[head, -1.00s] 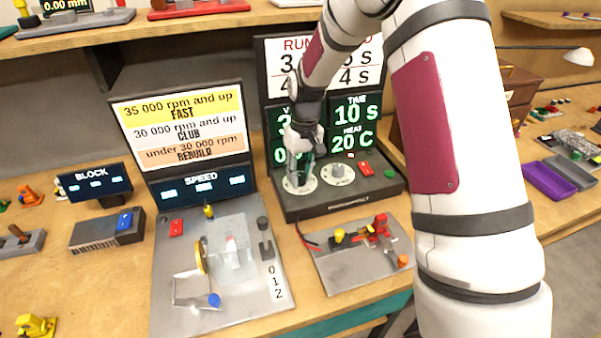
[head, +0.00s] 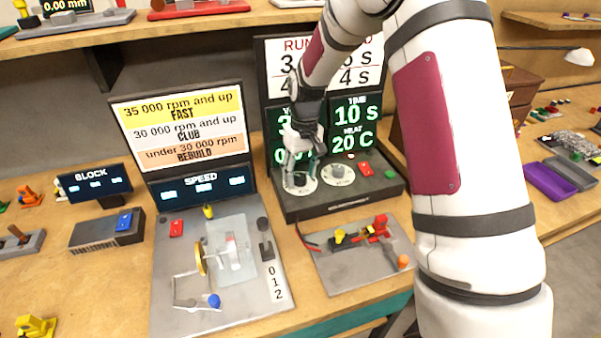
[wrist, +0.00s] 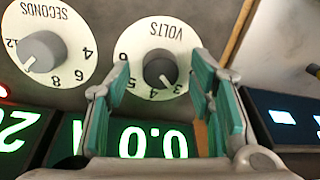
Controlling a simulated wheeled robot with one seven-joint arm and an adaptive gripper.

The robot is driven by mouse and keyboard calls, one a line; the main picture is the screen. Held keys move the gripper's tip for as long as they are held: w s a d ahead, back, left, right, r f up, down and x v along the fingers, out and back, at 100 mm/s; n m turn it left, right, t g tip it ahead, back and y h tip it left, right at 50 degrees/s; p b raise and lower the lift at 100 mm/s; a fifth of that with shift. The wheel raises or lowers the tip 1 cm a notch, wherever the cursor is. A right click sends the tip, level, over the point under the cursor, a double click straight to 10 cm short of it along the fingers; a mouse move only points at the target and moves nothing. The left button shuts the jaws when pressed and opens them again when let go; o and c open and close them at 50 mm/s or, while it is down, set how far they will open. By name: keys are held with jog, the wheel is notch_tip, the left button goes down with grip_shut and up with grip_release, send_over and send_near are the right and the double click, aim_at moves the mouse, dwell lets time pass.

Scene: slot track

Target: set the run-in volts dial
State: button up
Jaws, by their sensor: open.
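The volts dial (wrist: 136,42) is a white disc with a dark round knob (wrist: 158,68) in the wrist view. The knob's white mark points to the lower right, near the 3. The dial also shows in the head view (head: 290,188), at the left of the dark console. My gripper (wrist: 160,62) is open, with its green-padded fingers on either side of the knob's line in the wrist view. In the head view my gripper (head: 299,168) hangs just above the dial, and its fingers hold nothing. The card (head: 279,60) behind is partly hidden by my arm.
The seconds dial (wrist: 68,50) sits beside the volts dial. A red button (head: 366,168) and a green button (head: 390,173) are further right on the console. Lit displays (head: 352,120) stand behind. A speed rig (head: 170,270) and a clamp plate (head: 340,280) lie in front.

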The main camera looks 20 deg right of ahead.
aim_at(303, 175)
notch_tip(303, 175, up, 12)
jog(key=shift+d+f, duration=0.15)
jog(key=shift+d, duration=0.2)
dwell(0.4)
jog(key=s+r+m+t+h, duration=0.1)
jog(key=s+r+t, duration=0.1)
jog(key=s+r, duration=1.2)
jog(key=s+f+m+t, duration=0.1)
jog(key=s+f+t, duration=0.1)
jog(key=s, duration=1.7)
jog(key=shift+a+f, duration=0.35)
jog(key=shift+f, duration=0.25)
